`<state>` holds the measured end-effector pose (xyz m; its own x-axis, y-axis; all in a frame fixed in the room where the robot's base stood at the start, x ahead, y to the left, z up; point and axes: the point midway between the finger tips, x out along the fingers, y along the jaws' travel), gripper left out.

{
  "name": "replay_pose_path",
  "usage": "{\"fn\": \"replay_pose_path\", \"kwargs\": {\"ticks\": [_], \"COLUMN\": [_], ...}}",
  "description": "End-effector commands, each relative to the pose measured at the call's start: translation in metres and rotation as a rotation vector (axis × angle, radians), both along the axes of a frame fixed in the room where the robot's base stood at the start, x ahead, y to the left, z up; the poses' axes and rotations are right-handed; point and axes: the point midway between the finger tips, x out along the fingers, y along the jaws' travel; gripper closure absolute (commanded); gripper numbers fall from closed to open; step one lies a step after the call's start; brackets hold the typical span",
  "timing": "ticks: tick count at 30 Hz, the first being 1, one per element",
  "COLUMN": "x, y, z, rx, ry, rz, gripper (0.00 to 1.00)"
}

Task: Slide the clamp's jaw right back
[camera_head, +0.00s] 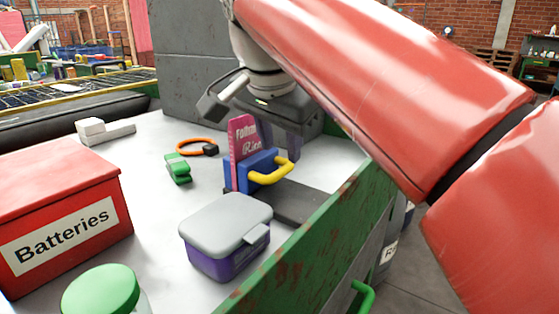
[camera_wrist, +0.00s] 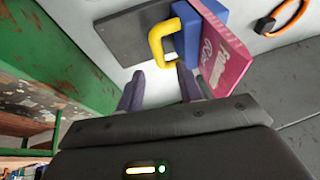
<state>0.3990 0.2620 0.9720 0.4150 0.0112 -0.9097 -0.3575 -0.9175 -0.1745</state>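The clamp has a blue jaw (camera_head: 250,170) with a yellow handle (camera_head: 272,172) on a dark grey base (camera_head: 290,205). A pink book-like piece (camera_head: 242,137) with white lettering stands upright against the jaw. In the wrist view, the blue jaw (camera_wrist: 190,36), the yellow handle (camera_wrist: 156,45), the base (camera_wrist: 128,35) and the pink piece (camera_wrist: 224,58) are at the top. My gripper (camera_head: 281,141) is just behind the clamp in the head view. In the wrist view its purple fingers (camera_wrist: 160,82) are apart and empty, near the handle. I cannot tell whether they touch it.
A grey-lidded purple box (camera_head: 228,238) stands in front of the clamp. A green piece (camera_head: 178,169) and an orange loop (camera_head: 197,147) lie to the left. A red Batteries box (camera_head: 60,215) is farther left. A rusty green edge (camera_head: 310,245) borders the worktop on the right.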

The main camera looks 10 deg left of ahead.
Motion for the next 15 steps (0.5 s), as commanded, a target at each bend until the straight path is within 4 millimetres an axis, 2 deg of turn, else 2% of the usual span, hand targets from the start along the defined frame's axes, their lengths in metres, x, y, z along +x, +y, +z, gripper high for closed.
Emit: {"fn": "replay_pose_path", "kwargs": {"ticks": [1,6,15], "x": [0.004,0.014,0.019], "y": [0.0,0.0,0.001], "z": [-0.011,-0.031,-0.041], "rx": [-0.002,-0.001,0.0], "ry": [0.001,0.0,0.0], "rz": [-0.001,0.001,0.001], "gripper": [0.64,0.64,0.64]}}
